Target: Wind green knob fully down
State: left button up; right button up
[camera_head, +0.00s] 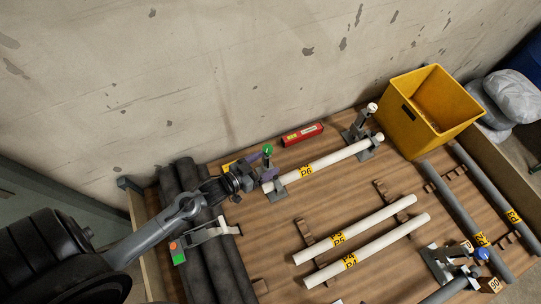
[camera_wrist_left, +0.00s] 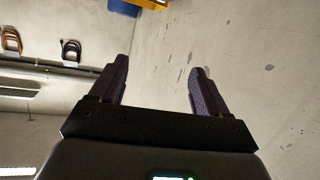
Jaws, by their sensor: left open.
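The green knob (camera_head: 268,149) tops the vise-like clamp at the left end of the white pipe marked P6 (camera_head: 322,164). My left gripper (camera_head: 266,166), with dark purple fingers, is right beside this clamp, just below the knob in the head view. The knob does not show in the wrist view. The gripper and wrist cover part of the clamp, and I cannot tell whether a finger touches the knob. My right gripper is not in view.
A second clamp with a white knob (camera_head: 372,107) holds the pipe's far end. A red box (camera_head: 303,134) lies behind the pipe. A yellow bin (camera_head: 407,125) stands at the back right. Loose white pipes (camera_head: 385,212) lie in front. Dark grey pipes (camera_head: 220,268) lie at the left.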

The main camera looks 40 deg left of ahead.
aim_at(271, 147)
pick_arm(q)
jog(key=w+a+f+m+t+h+b, duration=0.1)
jog(key=w+a+f+b, duration=0.1)
jog(key=a+f+b, duration=0.6)
jog(key=w+a+f+m+t+h+b, duration=0.1)
jog(key=w+a+f+t+b, duration=0.2)
jog(key=f+b, duration=0.8)
jog(key=shift+g, duration=0.7)
jog(key=x, duration=0.3)
jog(key=a+f+x, duration=0.1)
jog(key=x, duration=0.3)
jog(key=b+x, duration=0.1)
jog(key=x, duration=0.2)
jog(key=shift+w+a+f, duration=0.1)
jog(key=shift+w+f, duration=0.05)
jog(key=shift+w, duration=0.25)
jog(key=shift+c, duration=0.4)
